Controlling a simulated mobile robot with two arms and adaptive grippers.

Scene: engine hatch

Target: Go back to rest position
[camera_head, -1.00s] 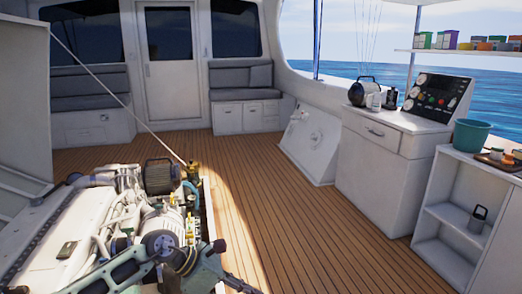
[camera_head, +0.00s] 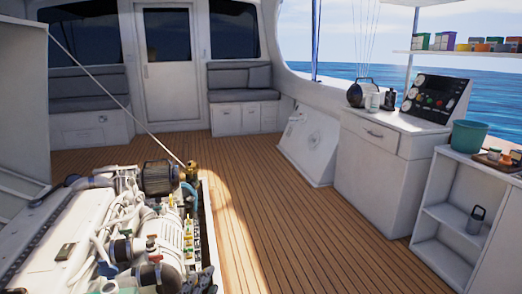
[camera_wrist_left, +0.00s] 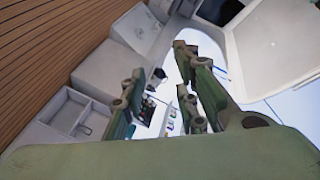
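The engine (camera_head: 150,225), with white covers, hoses and a dark round filter, sits in the open hatch at the lower left. I cannot tell whether the gripper touches it. My right gripper is not in view.
A white cabinet (camera_head: 375,165) with a control panel (camera_head: 435,98) stands at the right. An open shelf unit (camera_head: 455,215) holds a teal bucket (camera_head: 468,136). The wooden deck (camera_head: 280,215) is clear in the middle. A raised hatch panel (camera_head: 22,100) stands at the left.

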